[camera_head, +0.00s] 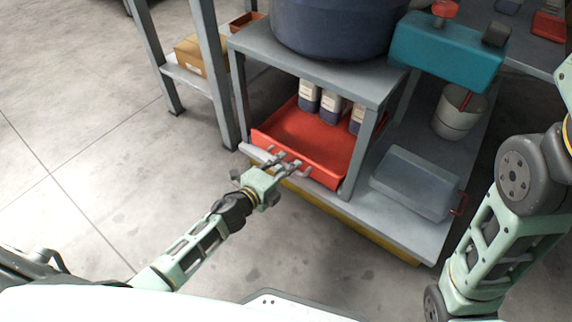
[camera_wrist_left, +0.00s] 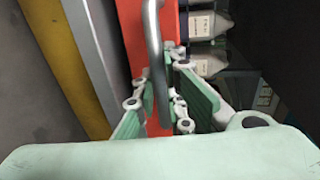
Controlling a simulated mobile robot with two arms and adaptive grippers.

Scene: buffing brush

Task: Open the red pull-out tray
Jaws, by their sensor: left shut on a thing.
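The red pull-out tray (camera_head: 303,138) sits in the lower bay of the grey bench, its front wall near the bench's front legs. In the left wrist view, its red front (camera_wrist_left: 133,35) and a grey bar handle (camera_wrist_left: 153,45) run upright through the picture. My left gripper (camera_head: 288,161) is at the middle of the tray's front. Its fingers (camera_wrist_left: 160,98) are either side of the handle and shut on it. The fingers hide part of the handle. My right arm shows at the right in the head view, but its gripper is out of the picture.
Several white-labelled bottles (camera_head: 330,106) stand toward the tray's back. A clear bin (camera_head: 415,184) is right of the tray on the lower shelf (camera_head: 385,222), with a bucket (camera_head: 459,112) behind it. A dark blue tub (camera_head: 335,28) stands above. The floor (camera_head: 100,150) left and in front is clear.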

